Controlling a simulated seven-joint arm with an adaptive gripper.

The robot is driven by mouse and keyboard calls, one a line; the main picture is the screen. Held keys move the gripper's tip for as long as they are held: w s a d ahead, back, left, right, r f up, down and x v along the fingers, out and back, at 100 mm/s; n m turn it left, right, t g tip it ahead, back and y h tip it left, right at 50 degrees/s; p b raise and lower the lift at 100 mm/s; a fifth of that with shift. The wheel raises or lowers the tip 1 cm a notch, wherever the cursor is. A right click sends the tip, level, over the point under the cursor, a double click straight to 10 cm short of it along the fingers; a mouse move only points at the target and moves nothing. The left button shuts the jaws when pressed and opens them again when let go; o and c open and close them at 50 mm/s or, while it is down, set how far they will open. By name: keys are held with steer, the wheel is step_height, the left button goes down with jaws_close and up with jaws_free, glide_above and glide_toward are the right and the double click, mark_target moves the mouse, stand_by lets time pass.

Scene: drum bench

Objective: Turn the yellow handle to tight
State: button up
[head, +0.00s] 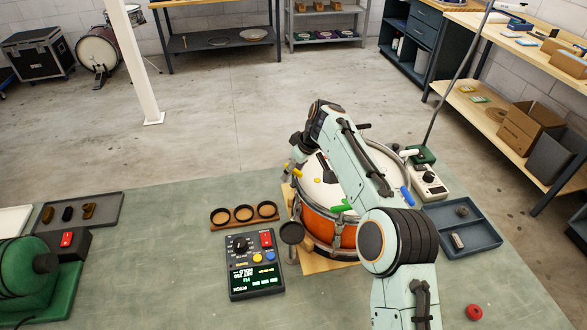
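The yellow handle (292,171) sticks out at the left rim of the orange drum (318,226). My arm crosses over the drum from the lower right. Its dark end, where my gripper (298,152) is, sits at the drum's upper left, just above the yellow handle. The fingers are too small and too covered to make out, so I cannot tell whether they touch the handle. A green handle (343,206) is at the front rim, a blue handle (407,196) at the right, and a white handle (408,152) at the upper right.
A dark meter box (255,270) with a lit display stands left of the drum. Behind it is a wooden rack (244,215) with round cups. A grey tray (486,230) and a small pale device (428,182) are at the right.

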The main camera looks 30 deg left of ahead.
jaws_close()
steer(key=shift+m, duration=0.4)
steer(key=m+t, duration=0.1)
steer(key=m, duration=0.2)
steer(key=shift+m+t+h, duration=0.3)
steer(key=shift+m+t, duration=0.1)
steer(key=m+t+h, duration=0.1)
steer(key=m, duration=0.3)
steer(key=shift+m, duration=0.3)
steer(key=m+h, duration=0.1)
steer(key=m, duration=0.3)
steer(key=shift+t+h, duration=0.4)
steer(key=shift+m+h, duration=0.9)
steer(key=shift+m, duration=1.6)
